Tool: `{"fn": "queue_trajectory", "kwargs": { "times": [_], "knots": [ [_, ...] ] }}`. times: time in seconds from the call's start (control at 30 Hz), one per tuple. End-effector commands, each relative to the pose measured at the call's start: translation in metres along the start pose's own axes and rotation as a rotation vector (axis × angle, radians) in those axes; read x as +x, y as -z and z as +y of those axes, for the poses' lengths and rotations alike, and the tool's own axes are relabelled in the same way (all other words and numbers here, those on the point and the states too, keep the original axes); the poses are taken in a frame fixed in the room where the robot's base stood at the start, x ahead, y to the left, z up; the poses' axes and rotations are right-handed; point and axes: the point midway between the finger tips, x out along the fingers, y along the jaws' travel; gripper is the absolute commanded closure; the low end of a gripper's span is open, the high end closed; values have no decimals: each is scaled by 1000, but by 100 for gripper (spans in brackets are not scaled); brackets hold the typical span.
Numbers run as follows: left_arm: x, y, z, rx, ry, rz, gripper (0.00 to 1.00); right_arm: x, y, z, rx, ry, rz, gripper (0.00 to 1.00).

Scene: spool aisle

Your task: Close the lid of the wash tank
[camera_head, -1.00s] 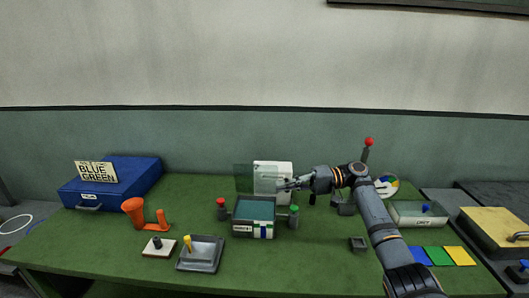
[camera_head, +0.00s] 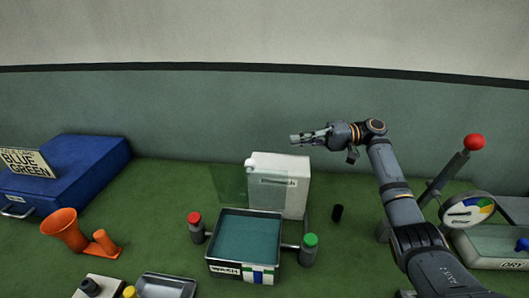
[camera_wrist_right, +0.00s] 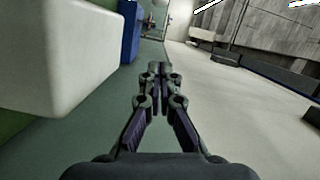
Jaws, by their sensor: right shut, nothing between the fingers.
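The wash tank (camera_head: 212,268) is a grey open-topped box with a WASH label on its front and teal liquid inside. Its lid (camera_head: 230,184) looks like a clear greenish panel standing upright at the tank's back edge, so the tank is open. My right gripper (camera_head: 296,139) is shut and empty. It is above and behind the tank in the head view, near the top of the white jug, pointing left. Its closed fingers also show in the right wrist view (camera_wrist_right: 160,72). My left gripper is not in view.
A white jug (camera_head: 288,193) stands behind the tank, and it fills the left of the wrist view (camera_wrist_right: 60,50). A blue case (camera_head: 75,170) and orange funnel (camera_head: 64,229) lie left. A red-knobbed lever (camera_head: 452,170) stands right.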

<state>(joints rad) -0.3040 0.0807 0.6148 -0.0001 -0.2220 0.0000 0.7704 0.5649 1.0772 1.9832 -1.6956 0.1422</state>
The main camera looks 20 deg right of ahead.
Motion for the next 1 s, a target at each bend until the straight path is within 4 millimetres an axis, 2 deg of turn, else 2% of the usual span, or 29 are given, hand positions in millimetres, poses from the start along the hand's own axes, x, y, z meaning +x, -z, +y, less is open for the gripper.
{"fn": "queue_trajectory", "kwargs": {
  "times": [0.13, 0.23, 0.63, 0.8, 1.0],
  "knots": [
    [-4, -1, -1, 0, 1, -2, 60, 7, 0, -2, 0, 1, -1, 100],
    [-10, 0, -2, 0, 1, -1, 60, 21, 0, -4, 0, 3, -3, 100],
    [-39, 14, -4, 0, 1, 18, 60, 104, -2, -5, 1, 2, -2, 100],
    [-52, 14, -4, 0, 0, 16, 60, 107, -28, -3, 2, -1, 0, 100],
    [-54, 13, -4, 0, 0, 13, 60, 110, -38, -1, 1, 0, 0, 100]
  ]
}}
